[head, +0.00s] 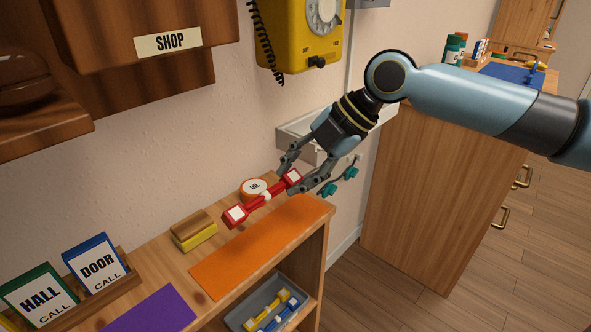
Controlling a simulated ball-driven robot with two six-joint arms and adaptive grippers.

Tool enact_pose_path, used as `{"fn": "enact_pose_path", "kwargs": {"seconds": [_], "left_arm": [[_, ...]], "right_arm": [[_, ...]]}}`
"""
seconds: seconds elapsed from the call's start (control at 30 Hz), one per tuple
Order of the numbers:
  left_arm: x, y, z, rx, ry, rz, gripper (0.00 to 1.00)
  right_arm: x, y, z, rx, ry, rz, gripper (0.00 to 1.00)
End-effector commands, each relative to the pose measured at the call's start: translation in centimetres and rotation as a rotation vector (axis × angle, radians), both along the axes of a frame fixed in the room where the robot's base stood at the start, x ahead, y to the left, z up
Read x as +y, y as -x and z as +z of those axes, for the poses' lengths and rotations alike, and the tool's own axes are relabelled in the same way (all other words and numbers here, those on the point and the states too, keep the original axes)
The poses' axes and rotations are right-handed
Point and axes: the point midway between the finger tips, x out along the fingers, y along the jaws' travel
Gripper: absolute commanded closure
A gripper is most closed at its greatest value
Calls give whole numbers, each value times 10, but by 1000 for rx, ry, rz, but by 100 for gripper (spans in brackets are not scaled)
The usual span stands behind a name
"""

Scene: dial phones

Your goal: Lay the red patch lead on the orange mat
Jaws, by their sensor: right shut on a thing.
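The red patch lead (258,203) has a blocky plug with a white face at each end. My right gripper (294,180) is shut on the lead's right-hand plug and holds it over the far edge of the orange mat (250,248). The mat lies flat on the wooden shelf top, with nothing on it. I cannot tell whether the lead's left end touches the shelf. My left gripper is not in view.
A round tin marked OIL (254,187) stands right behind the lead. A yellow sponge-like block (194,231) sits left of the mat. A purple mat (155,312) lies nearer the front. A grey tray (268,302) below holds yellow and blue leads.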

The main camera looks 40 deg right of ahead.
Motion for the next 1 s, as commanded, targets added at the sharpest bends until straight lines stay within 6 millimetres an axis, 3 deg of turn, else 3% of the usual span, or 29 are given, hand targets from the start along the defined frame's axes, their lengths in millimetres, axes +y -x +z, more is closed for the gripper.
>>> {"fn": "enact_pose_path", "kwargs": {"seconds": [0.03, 0.5, 1.0], "left_arm": [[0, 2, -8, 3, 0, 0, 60], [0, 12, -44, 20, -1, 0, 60], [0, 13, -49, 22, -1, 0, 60]], "right_arm": [[0, 0, -10, 3, 0, -1, 100], [0, 0, -60, 3, -1, 0, 100], [0, 0, -68, 0, 0, -1, 100]]}}
